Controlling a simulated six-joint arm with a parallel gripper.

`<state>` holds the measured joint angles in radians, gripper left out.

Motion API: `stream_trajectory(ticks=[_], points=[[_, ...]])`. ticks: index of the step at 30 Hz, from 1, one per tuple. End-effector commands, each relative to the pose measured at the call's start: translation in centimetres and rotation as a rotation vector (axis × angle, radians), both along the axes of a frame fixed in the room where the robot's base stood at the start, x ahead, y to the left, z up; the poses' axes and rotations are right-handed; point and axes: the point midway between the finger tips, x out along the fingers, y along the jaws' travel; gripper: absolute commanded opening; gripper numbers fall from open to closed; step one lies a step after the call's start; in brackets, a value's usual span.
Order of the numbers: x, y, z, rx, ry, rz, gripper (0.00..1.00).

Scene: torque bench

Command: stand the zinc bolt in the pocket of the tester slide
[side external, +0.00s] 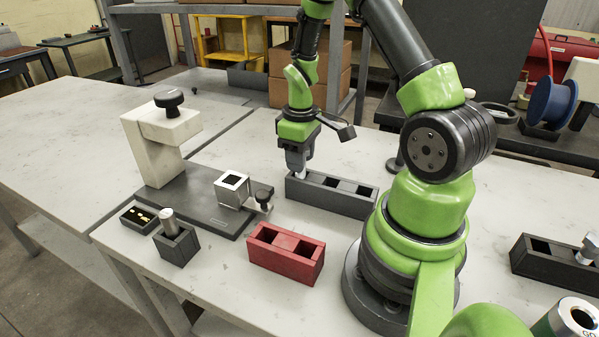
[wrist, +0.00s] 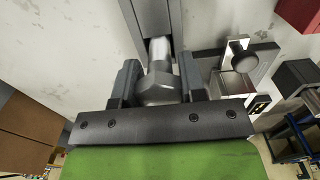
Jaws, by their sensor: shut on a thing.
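My gripper (side external: 298,168) points down at the left end of a dark grey rack (side external: 338,200). It is shut on a silvery bolt (side external: 301,174), which I take as the zinc bolt. In the wrist view the bolt's head (wrist: 158,92) is between the fingers (wrist: 159,78), its shank over the rack (wrist: 152,18). I cannot tell whether the shank tip is still inside the rack's end pocket. The tester (side external: 160,135) stands to the left. Its slide (side external: 231,197) is a silvery block with a dark, empty-looking square pocket on top; it also shows in the wrist view (wrist: 208,66).
A red rack (side external: 286,262) lies in front of the grey one. A small dark block (side external: 176,246) holds another silvery bolt (side external: 168,218), next to a tray with gold pieces (side external: 139,219). Another dark rack with a bolt (side external: 588,247) is at far right. Bare bench lies between slide and rack.

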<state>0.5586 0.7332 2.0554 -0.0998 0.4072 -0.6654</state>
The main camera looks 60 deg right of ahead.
Motion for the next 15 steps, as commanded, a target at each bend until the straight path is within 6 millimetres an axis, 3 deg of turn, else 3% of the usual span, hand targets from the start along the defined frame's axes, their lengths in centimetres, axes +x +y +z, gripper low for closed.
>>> stream_trajectory(ticks=[15], points=[[0.0, 0.0, 2.2, -0.001, -0.001, 0.0, 0.0]])
